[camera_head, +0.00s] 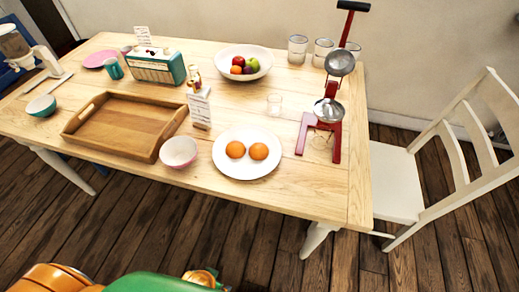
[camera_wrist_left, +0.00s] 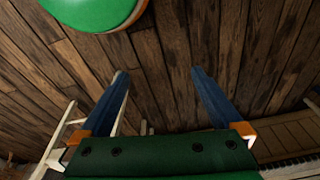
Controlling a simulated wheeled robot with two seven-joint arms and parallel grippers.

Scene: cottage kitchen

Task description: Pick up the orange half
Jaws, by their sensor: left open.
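Two orange halves, one on the left (camera_head: 235,149) and one on the right (camera_head: 258,151), lie side by side on a white plate (camera_head: 247,172) near the table's front edge. Their rounded sides face up in the head view. My left gripper (camera_wrist_left: 160,73) shows in the left wrist view with its two blue fingers spread wide and nothing between them. In the head view neither gripper can be made out. My right gripper is in neither view.
On the table (camera_head: 317,203), a red citrus press (camera_head: 305,132) stands right of the plate. A pink-and-white bowl (camera_head: 179,152) and wooden tray (camera_head: 115,147) stand left. A white chair (camera_head: 395,185) is at right.

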